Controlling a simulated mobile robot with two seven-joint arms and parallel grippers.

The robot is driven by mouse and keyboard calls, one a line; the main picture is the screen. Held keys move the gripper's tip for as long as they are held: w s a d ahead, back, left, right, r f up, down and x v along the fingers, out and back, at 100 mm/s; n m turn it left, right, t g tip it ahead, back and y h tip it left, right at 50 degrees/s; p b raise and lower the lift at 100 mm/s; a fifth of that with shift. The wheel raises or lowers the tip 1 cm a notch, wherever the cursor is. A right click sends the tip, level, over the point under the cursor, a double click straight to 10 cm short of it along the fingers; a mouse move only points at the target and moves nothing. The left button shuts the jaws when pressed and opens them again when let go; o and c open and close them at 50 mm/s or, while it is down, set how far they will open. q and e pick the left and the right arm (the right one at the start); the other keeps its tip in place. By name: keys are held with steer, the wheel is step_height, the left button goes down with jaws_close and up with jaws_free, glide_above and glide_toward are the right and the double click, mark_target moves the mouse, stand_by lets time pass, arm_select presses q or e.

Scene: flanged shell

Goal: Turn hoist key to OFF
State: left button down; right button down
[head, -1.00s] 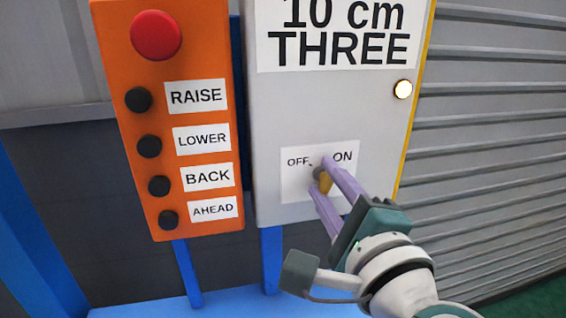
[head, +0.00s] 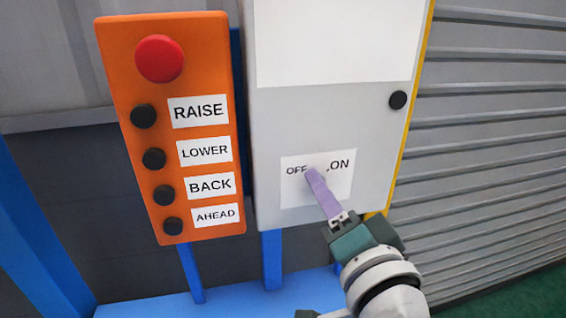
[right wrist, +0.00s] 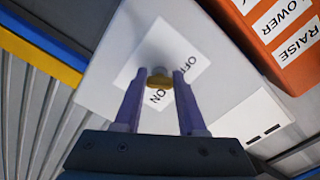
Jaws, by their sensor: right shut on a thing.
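The hoist key is a small yellow key on the grey panel (head: 270,120). It shows in the right wrist view (right wrist: 159,81), between the two purple fingertips. In the head view the fingers hide it. My right gripper (head: 314,178) is shut on the key, its fingers lined up one behind the other in the head view. It also shows in the right wrist view (right wrist: 160,76). The white OFF/ON label (head: 335,185) lies behind the fingers, and the fingertips are close to the word OFF. My left gripper is out of view.
An orange control box (head: 195,85) with a red button (head: 159,58) and several black buttons stands left of the panel. A ribbed grey shutter (head: 490,150) is at the right. Blue posts and a blue base (head: 220,305) are below.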

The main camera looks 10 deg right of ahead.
steer(key=shift+n, duration=1.1)
steer(key=shift+c, duration=2.4)
jaws_free()
steer(key=s, duration=1)
steer(key=shift+d, duration=0.2)
